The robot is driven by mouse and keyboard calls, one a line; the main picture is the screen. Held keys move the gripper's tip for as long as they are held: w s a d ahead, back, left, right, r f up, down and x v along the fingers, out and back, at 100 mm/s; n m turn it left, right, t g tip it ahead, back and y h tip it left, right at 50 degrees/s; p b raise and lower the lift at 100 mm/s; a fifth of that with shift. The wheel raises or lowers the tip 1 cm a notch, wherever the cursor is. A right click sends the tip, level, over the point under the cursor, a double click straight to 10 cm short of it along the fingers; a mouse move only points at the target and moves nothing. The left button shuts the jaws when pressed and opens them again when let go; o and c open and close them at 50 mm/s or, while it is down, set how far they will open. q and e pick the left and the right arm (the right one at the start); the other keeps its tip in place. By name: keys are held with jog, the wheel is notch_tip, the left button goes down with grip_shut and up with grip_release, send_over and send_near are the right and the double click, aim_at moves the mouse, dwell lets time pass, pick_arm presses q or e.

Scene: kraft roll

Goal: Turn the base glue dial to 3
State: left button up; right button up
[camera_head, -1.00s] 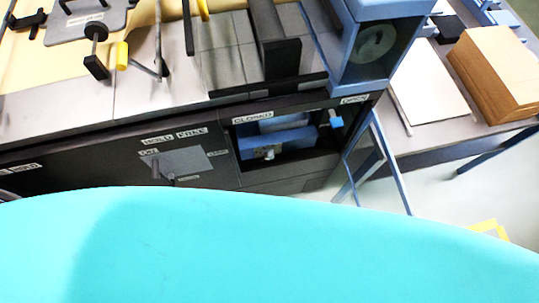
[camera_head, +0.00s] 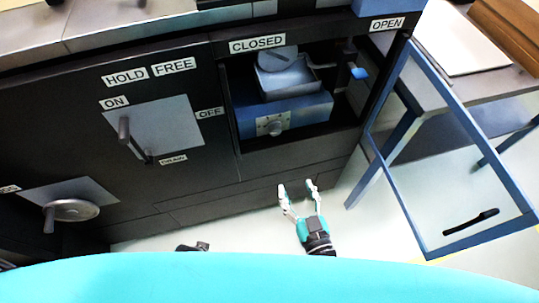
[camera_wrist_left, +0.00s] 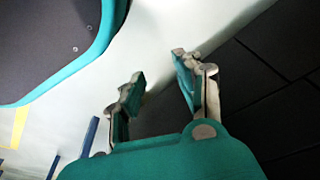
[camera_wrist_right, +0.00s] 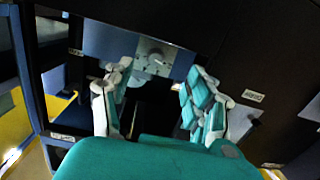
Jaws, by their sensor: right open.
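The glue dial (camera_head: 274,127) is a small light round knob on a pale marked plate, on the front of a blue glue unit (camera_head: 312,115) inside an open compartment. Its number marks are too small to read. My right gripper (camera_head: 297,187) is open and empty, below and in front of the compartment, apart from the dial. In the right wrist view the dial (camera_wrist_right: 155,62) shows beyond and between the open fingers. My left gripper (camera_wrist_left: 157,75) is open and empty in the left wrist view, near the dark cabinet front; only a dark bit of it shows in the head view.
A blue-framed door (camera_head: 455,170) stands swung open to the right of the compartment. A lever (camera_head: 128,135) on a grey plate and a handwheel (camera_head: 75,210) stick out of the panel on the left. A blue-tipped handle (camera_head: 358,73) is inside the compartment at right.

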notch_tip(320, 180, up, 2)
jog(key=t, duration=0.1)
jog(key=b, duration=0.2)
send_near(276, 133)
jog(key=x, duration=0.8)
jog(key=shift+w+f, duration=0.1)
jog(key=shift+w, duration=0.2)
pick_arm(q)
notch_tip(276, 133, up, 6)
jog(key=w, duration=0.2)
jog(key=shift+w+f, duration=0.25)
jog(key=shift+w, duration=0.15)
pick_arm(e)
jog(key=shift+w+a, duration=0.25)
jog(key=shift+w, duration=0.3)
pick_arm(q)
jog(key=shift+d, duration=0.1)
pick_arm(e)
jog(key=c, duration=1.1)
jog(key=shift+m, duration=0.3)
jog(key=shift+c, duration=0.2)
